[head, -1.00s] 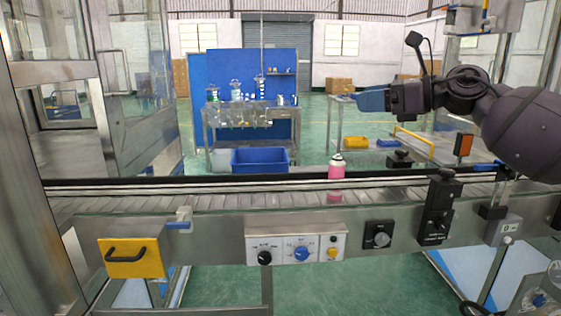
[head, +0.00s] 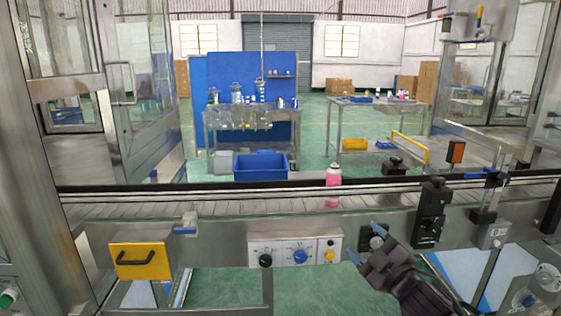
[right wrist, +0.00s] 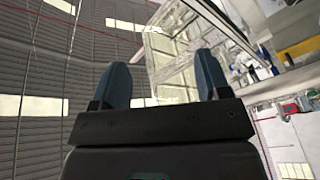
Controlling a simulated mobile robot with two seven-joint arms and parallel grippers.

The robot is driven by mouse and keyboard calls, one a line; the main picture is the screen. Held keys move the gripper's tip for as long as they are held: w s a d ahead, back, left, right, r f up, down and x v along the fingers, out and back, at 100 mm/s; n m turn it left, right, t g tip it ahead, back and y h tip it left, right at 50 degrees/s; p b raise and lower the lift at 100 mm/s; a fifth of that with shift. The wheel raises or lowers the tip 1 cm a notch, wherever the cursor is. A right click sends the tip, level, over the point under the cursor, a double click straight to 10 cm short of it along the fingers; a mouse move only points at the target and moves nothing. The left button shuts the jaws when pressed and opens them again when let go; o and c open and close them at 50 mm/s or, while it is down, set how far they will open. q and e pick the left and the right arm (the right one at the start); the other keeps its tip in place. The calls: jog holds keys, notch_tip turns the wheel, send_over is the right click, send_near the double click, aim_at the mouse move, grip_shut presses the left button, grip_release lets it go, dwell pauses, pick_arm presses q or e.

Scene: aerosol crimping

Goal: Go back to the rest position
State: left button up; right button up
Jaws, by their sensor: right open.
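My right gripper (head: 366,245) is low at the right of the head view, in front of the conveyor's front panel. Its two blue fingers are spread apart with nothing between them. In the right wrist view the same open fingers (right wrist: 160,80) point up against the wall and a glass enclosure. A pink aerosol can (head: 333,185) with a white top stands upright on the conveyor, above and left of the gripper and apart from it. My left gripper does not show.
The conveyor (head: 130,212) crosses the view. Glass enclosures flank both sides.

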jog(key=s+d+f+m+g+h+p, duration=0.1)
jog(key=s+d+f+m+g+h, duration=0.1)
jog(key=s+f, duration=0.7)
jog(key=s+d+f+m+g+h+p, duration=0.1)
jog(key=s+f+m, duration=0.5)
jog(key=s, duration=0.9)
jog(key=s+d+f+m+g+h+p, duration=0.1)
jog(key=s+d+f+m+g+h, duration=0.3)
jog(key=s+f, duration=0.7)
jog(key=shift+s+d+f+m+h, duration=0.35)
jog(key=shift+s+d+m+h, duration=0.2)
jog(key=shift+d, duration=0.35)
